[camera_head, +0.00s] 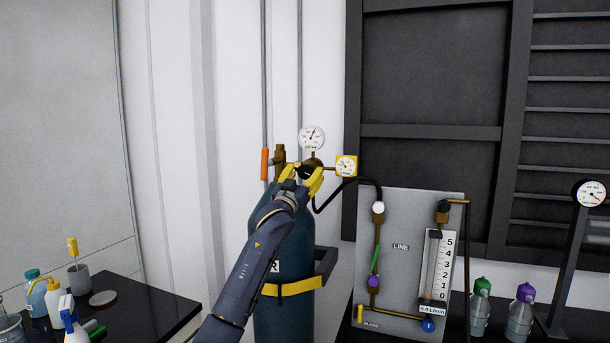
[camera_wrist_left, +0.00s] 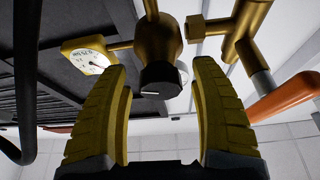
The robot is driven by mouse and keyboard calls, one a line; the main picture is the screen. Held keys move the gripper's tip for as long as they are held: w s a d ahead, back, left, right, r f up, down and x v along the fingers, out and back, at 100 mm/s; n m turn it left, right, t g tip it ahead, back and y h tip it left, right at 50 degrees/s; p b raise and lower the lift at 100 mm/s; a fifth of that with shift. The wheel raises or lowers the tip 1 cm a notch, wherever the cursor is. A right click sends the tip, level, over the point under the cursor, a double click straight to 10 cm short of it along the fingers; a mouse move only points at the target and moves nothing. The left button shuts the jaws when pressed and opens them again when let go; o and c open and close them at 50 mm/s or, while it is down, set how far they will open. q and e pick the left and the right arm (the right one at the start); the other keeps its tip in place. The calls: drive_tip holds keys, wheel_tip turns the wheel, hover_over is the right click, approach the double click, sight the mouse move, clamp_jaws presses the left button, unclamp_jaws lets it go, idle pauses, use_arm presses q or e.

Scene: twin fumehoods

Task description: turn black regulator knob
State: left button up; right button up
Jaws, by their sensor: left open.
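The black regulator knob (camera_wrist_left: 160,79) is on the underside of the brass regulator body (camera_wrist_left: 158,35) in the left wrist view. In the head view the knob (camera_head: 305,172) shows as a dark spot, partly covered by my gripper. My left gripper (camera_wrist_left: 163,105) has yellow fingers, open, one on each side of the knob. I see gaps between the fingers and the knob, so it is not gripped. In the head view the left gripper (camera_head: 305,180) is at the regulator, on top of the dark gas cylinder (camera_head: 283,313). My right gripper is not in view.
A round gauge (camera_head: 312,138) and a yellow square gauge (camera_head: 346,166) flank the regulator. An orange handle (camera_head: 264,164) is at left. A black hose (camera_head: 345,184) runs to the grey flowmeter panel (camera_head: 403,215). Bottles (camera_head: 480,308) stand at right; a bench (camera_head: 130,307) is at left.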

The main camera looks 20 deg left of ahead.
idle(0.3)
use_arm(q)
drive_tip(key=c, duration=1.3)
